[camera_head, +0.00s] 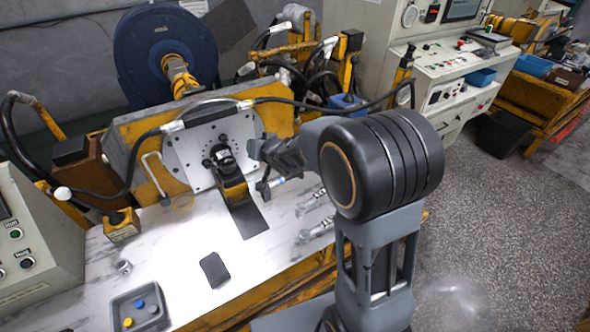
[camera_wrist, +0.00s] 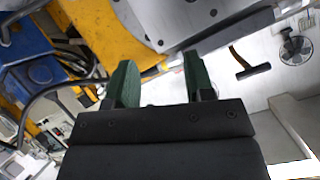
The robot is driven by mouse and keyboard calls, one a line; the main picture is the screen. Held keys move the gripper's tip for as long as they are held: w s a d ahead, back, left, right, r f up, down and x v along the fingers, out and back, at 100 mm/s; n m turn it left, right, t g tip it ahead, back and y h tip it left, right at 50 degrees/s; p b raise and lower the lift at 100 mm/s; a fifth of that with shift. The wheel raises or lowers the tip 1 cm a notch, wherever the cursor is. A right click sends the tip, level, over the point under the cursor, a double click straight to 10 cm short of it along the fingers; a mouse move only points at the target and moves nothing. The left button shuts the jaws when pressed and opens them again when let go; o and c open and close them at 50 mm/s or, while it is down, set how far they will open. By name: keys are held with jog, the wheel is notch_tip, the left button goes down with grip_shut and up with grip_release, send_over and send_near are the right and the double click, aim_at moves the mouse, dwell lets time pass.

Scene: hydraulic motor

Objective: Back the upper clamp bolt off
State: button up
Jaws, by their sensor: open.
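A dark hydraulic motor (camera_head: 222,160) sits against a round-holed metal plate (camera_head: 186,148) on a yellow stand (camera_head: 150,124). I cannot pick out the upper clamp bolt for certain in either view. My gripper (camera_wrist: 160,82) shows two green fingers, apart, with nothing between them. In the wrist view a metal plate edge with bolt heads (camera_wrist: 160,42) lies beyond and above the fingertips, beside a yellow part (camera_wrist: 108,35). In the head view my arm reaches in from the right, with its end just right of the motor and partly hidden by its own links.
Wrenches or similar metal tools (camera_head: 318,230) lie on the white bench (camera_head: 185,250) right of the motor. A grey tray (camera_head: 140,308) with coloured pieces and a dark flat item (camera_head: 214,270) lie in front. Black hoses (camera_head: 330,106) arch over the stand.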

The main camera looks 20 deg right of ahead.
jog(key=s+d+r+g+h, duration=0.1)
jog(key=s+d+g, duration=0.1)
jog(key=s, duration=0.5)
jog(key=s+d+r+g+h, duration=0.1)
jog(key=s+d+g+h, duration=0.1)
jog(key=s, duration=0.5)
jog(key=shift+s+d+r+g+h, duration=0.2)
jog(key=shift+d+g+h, duration=0.15)
jog(key=shift+d, duration=0.55)
